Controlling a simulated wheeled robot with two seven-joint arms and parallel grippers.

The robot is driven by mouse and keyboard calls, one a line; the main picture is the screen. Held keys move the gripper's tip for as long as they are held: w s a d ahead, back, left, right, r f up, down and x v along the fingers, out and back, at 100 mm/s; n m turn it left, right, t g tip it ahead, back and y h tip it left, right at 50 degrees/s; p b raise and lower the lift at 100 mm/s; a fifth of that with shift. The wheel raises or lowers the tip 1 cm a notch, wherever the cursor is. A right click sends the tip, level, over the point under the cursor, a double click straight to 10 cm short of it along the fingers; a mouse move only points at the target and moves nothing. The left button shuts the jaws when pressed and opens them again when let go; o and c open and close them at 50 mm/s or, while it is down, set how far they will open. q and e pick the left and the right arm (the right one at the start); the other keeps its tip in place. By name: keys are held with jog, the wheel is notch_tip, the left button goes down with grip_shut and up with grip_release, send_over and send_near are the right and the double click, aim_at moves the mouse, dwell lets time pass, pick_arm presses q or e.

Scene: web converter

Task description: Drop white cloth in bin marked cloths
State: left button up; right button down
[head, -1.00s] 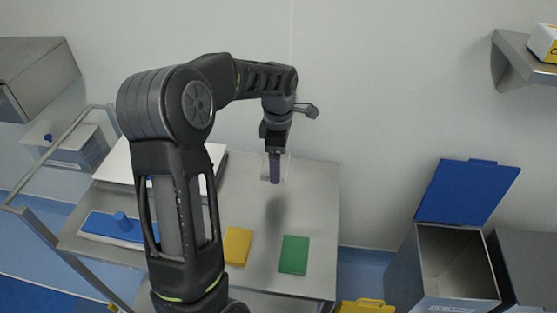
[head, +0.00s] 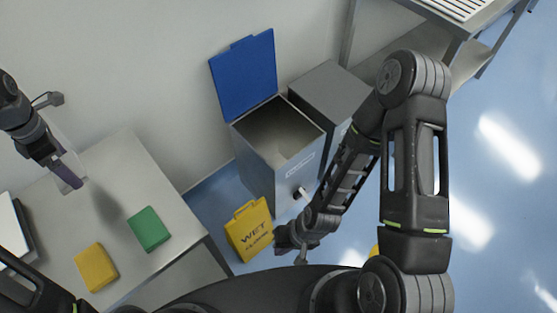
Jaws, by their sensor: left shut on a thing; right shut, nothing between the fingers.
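My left gripper (head: 69,178) is at the far left, shut, above the steel table (head: 150,185). A thin pale piece, looking like the white cloth (head: 72,152), shows at its fingers, hard to make out against the wall. The steel bin (head: 297,170) stands on the floor right of the table, its blue lid (head: 243,75) raised and its mouth open. A label is on its front, too small to read. My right gripper (head: 292,248) is shut and empty, low in front of the bin. My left gripper is well left of the bin.
A yellow wet-floor sign (head: 249,229) stands between table and bin. A grey closed-topped bin (head: 330,94) is beside the open bin. A steel rack (head: 450,15) is at top right.

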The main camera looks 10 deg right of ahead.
dwell(0.4)
pick_arm(q)
jog(key=w+d+m, duration=0.2)
jog(key=d+m, duration=0.8)
jog(key=m, duration=0.2)
jog(key=w+d+m, duration=0.2)
jog(key=d+m, duration=0.8)
jog(key=m, duration=0.1)
jog(key=shift+w+m, duration=0.15)
jog(key=shift+m, duration=0.25)
